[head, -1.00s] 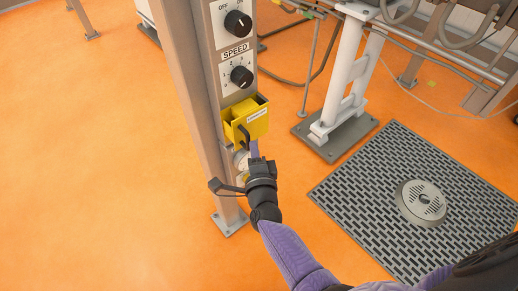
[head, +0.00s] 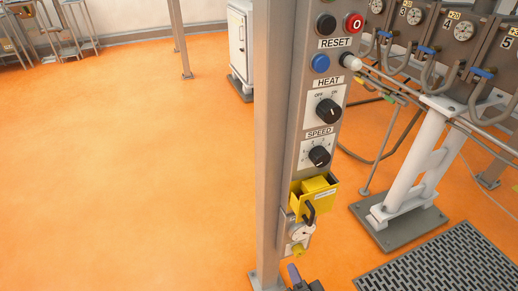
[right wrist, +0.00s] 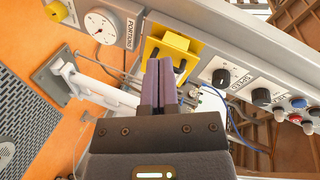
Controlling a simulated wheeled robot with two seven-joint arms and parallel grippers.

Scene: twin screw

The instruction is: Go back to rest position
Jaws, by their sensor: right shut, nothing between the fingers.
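My right gripper (head: 294,274) shows only in part at the bottom edge of the head view, just below the yellow holder on the control post (head: 268,130). In the right wrist view its two purple fingers (right wrist: 160,75) are together with nothing between them. They point toward the yellow holder (right wrist: 172,48), which has a dark hook-shaped handle. In the head view the yellow holder (head: 314,199) sits under the SPEED knob (head: 319,156). Whether the fingertips touch the holder is hard to tell. My left gripper is in no view.
The HEAT knob (head: 328,111), blue button (head: 320,63) and red button (head: 354,23) sit higher on the panel. A white support (head: 410,180) with pipes stands right of the post, beside a floor grate (head: 450,265). Orange floor (head: 130,170) on the left is open.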

